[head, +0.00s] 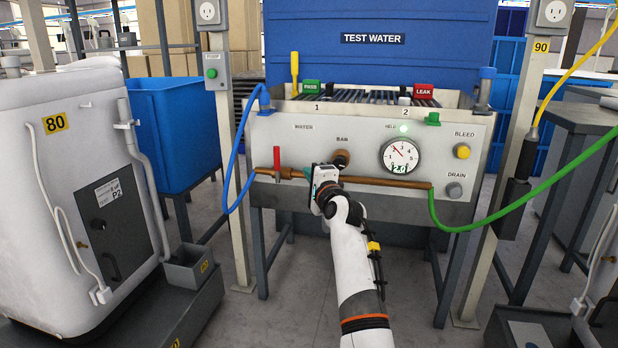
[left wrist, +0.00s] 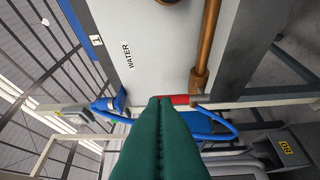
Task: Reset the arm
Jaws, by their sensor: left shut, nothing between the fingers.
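My left arm reaches up from the bottom of the head view to the front of the test water bench (head: 480,133). My left gripper (head: 315,175) is in front of the bench's copper pipe (head: 385,182), just right of the red valve lever (head: 277,163), which stands upright. In the left wrist view, the green fingers of my left gripper (left wrist: 160,99) are shut with nothing between them. The red lever (left wrist: 178,100) shows just beyond their tips; I cannot tell if they touch. My right gripper is not in view.
A gauge (head: 401,155) and lit green lamp (head: 404,128) are on the panel. A blue hose (head: 229,175) hangs left and a green hose (head: 520,185) right. A white machine (head: 60,220) stands left. Posts flank the bench. The floor around my arm looks clear.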

